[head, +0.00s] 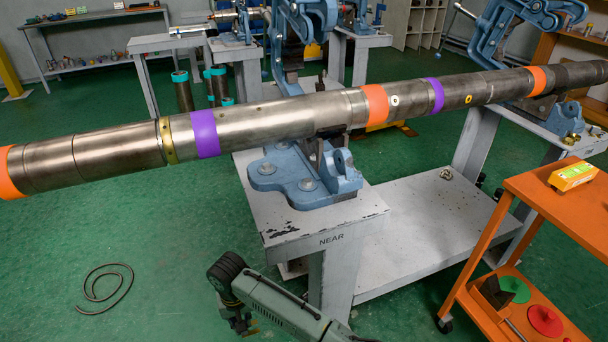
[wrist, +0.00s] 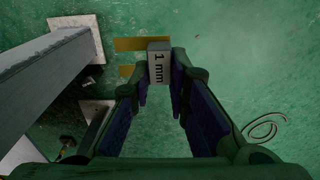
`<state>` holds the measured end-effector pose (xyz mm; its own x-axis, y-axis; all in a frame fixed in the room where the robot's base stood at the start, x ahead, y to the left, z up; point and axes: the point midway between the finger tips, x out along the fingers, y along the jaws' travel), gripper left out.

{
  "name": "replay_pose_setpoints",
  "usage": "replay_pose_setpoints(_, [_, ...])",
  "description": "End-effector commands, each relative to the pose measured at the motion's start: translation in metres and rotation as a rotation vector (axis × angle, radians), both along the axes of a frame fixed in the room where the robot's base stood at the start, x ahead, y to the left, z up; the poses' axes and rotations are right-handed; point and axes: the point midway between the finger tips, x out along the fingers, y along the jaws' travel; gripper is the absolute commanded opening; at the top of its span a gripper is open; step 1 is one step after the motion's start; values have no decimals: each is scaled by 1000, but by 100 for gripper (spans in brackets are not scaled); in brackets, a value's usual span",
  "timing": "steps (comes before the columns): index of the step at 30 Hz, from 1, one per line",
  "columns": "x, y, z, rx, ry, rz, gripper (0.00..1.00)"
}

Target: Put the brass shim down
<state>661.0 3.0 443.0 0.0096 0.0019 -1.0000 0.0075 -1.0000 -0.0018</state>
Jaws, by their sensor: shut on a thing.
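My gripper (wrist: 160,86) is shut on the brass shim (wrist: 129,44) by its grey block marked "1 mm". The block sits between the fingertips, and two brass strips stick out to its left in the wrist view. Green floor shows beneath it. In the head view my gripper (head: 241,322) points down in front of the near vise stand (head: 290,232), low over the floor. Only a small brass-coloured bit of the shim shows there, by the fingertips.
A long pipe (head: 285,116) with orange and purple bands lies across the blue vises. An orange cart (head: 552,212) stands at the right. The wrist view shows a grey stand leg (wrist: 45,92) close on the left. A cable coil (head: 105,288) lies on otherwise open floor at the left.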

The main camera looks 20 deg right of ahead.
Motion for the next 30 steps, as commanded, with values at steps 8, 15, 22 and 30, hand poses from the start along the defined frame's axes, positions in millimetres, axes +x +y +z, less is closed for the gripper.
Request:
replay_pose_setpoints(8, [-3,-1,-1,4,10,-10,0])
replay_pose_setpoints(15, [-17,-35,35,-5,5,29,0])
replay_pose_setpoints(22, [-35,-72,77,-8,6,78,0])
replay_pose_setpoints(30, [-73,-146,162,-15,6,175,0])
